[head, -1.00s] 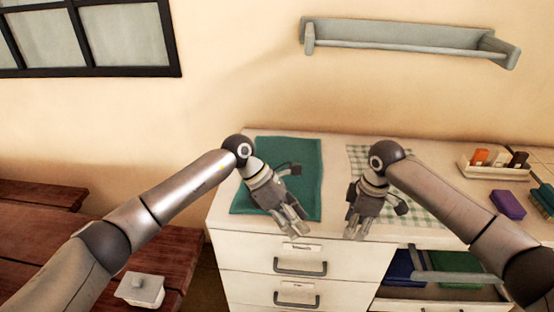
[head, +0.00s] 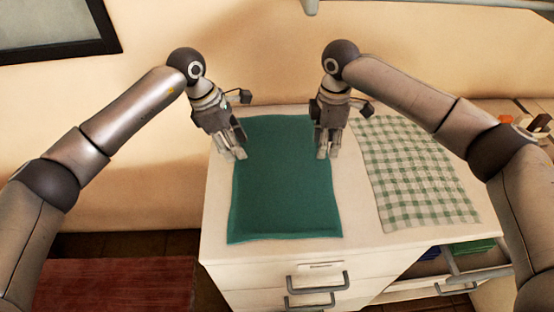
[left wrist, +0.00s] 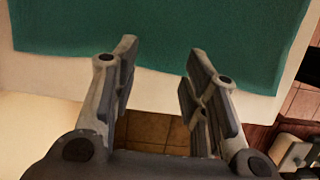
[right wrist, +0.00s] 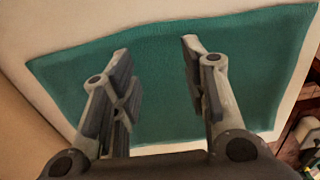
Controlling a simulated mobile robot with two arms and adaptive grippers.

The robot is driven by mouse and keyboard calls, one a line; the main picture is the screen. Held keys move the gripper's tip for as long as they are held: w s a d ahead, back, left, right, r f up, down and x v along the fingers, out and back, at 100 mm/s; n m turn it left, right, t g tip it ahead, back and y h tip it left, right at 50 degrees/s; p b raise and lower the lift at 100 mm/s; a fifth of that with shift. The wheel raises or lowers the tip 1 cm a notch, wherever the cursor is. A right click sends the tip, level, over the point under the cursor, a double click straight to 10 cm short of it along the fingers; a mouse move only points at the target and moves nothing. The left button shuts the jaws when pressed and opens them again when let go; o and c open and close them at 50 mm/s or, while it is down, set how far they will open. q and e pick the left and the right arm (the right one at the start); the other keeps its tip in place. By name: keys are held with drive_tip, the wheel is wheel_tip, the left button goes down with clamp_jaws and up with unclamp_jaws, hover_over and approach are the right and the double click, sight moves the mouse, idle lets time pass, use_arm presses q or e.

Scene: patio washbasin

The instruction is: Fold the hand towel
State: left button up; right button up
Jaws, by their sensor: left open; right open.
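A teal towel (head: 285,195) lies flat and spread out on the white cabinet top. My left gripper (head: 240,154) is open and empty at the towel's left edge, towards the far end. My right gripper (head: 327,155) is open and empty at its right edge, also towards the far end. In the left wrist view the towel (left wrist: 165,22) lies past the open fingers (left wrist: 161,50), with its edge near the tips. In the right wrist view the towel (right wrist: 258,65) spreads under and beyond the open fingers (right wrist: 156,46). Contact with the cloth cannot be told.
A green and white checked cloth (head: 415,178) lies flat to the right of the towel. Bare cabinet top (head: 350,200) shows between them. Drawers with handles (head: 318,280) are below, and an open compartment with folded cloths (head: 470,247) is at lower right. A wall shelf hangs above.

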sight(241, 169)
use_arm(q)
wheel_tip(241, 169, down, 6)
drive_tip(key=shift+f, duration=0.25)
use_arm(e)
wheel_tip(241, 169, down, 6)
drive_tip(key=shift+f, duration=0.25)
use_arm(q)
drive_tip(key=shift+f, duration=0.2)
use_arm(e)
drive_tip(key=shift+f, duration=0.15)
use_arm(q)
drive_tip(key=shift+r, duration=0.1)
drive_tip(key=shift+a, duration=0.1)
drive_tip(key=shift+c, duration=0.5)
use_arm(e)
drive_tip(key=shift+c, duration=0.5)
use_arm(q)
clamp_jaws()
use_arm(e)
drive_tip(key=shift+f, duration=0.15)
clamp_jaws()
